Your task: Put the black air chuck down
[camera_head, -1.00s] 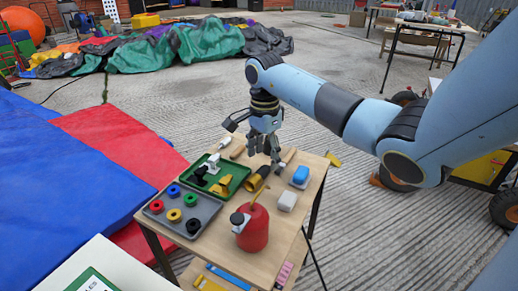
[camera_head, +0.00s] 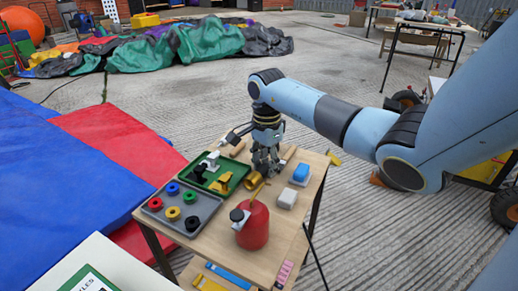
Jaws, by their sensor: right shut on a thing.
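My right gripper (camera_head: 265,168) points down over the wooden table, behind the brass-coloured cylinder (camera_head: 252,181). It is shut on the black air chuck, whose dark shape is hard to tell from the fingers. The green tray (camera_head: 233,163) is to the left of the gripper. A white piece (camera_head: 212,159), a dark piece (camera_head: 198,173) and a yellow piece (camera_head: 222,184) are in it. I cannot tell whether the gripper's load touches the table. My left gripper is out of view.
A grey tray (camera_head: 181,235) with several coloured rings stands at the table's (camera_head: 270,222) front left. A red canister (camera_head: 252,228) stands at the front. A blue-and-white block (camera_head: 300,174) and a pale block (camera_head: 287,199) lie on the right. Small clear patches lie between them.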

